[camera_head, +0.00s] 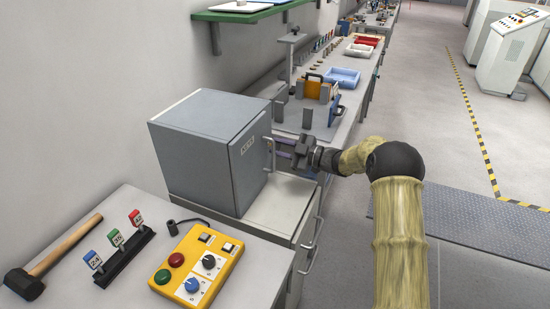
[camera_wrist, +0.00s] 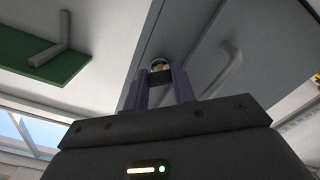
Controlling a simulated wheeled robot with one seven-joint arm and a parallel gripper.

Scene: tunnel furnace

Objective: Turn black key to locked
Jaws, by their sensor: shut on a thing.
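My gripper (camera_head: 274,147) reaches from the right to the door side of the grey metal cabinet (camera_head: 195,140). In the wrist view its two purple fingers (camera_wrist: 158,80) are closed on the small black key (camera_wrist: 160,77). The key is at a round, shiny lock (camera_wrist: 160,65) on the grey cabinet face, just beyond the fingertips. The fingers cover part of the key, and I cannot tell its turn angle. In the head view the key and lock are too small and covered to make out. The door handle (camera_wrist: 226,68) is to the right of the fingers in the wrist view.
The cabinet stands on a grey drawer unit (camera_head: 285,205). In front are a yellow control box (camera_head: 205,262), a key rack (camera_head: 125,257) and a hammer (camera_head: 60,250). A bench with trays (camera_head: 343,76) runs behind. A green shelf (camera_head: 255,14) is above.

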